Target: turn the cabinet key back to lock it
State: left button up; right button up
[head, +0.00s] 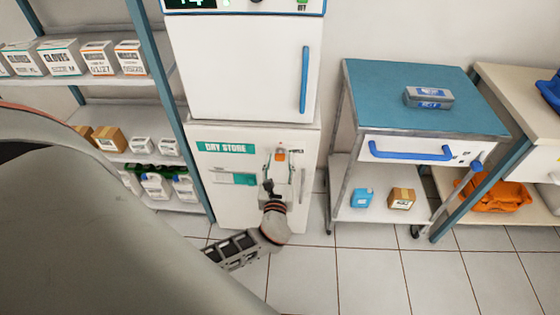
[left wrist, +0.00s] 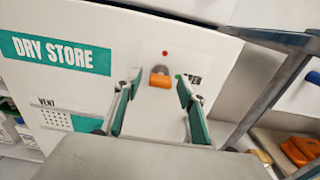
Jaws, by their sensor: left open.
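The orange cabinet key (head: 281,155) sits in its lock on the front of the white DRY STORE cabinet (head: 235,172). In the left wrist view the key (left wrist: 160,81) shows its broad orange grip below a grey lock collar. A red dot is above the lock and a green dot to its right. My left gripper (head: 279,174) is in front of the cabinet door, just below the key in the head view. In the left wrist view its two fingers (left wrist: 158,92) are apart, one on each side of the key, with nothing between them touching it. My right gripper is not in view.
A blue-topped trolley (head: 385,85) with a grey box stands right of the cabinet. Shelves (head: 105,80) with glove boxes and bottles stand to the left. A white unit (head: 240,70) with a blue handle is above the cabinet. Tiled floor (head: 375,265) in front is clear.

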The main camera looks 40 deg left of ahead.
pick_arm(q)
jog(key=c, duration=1.1)
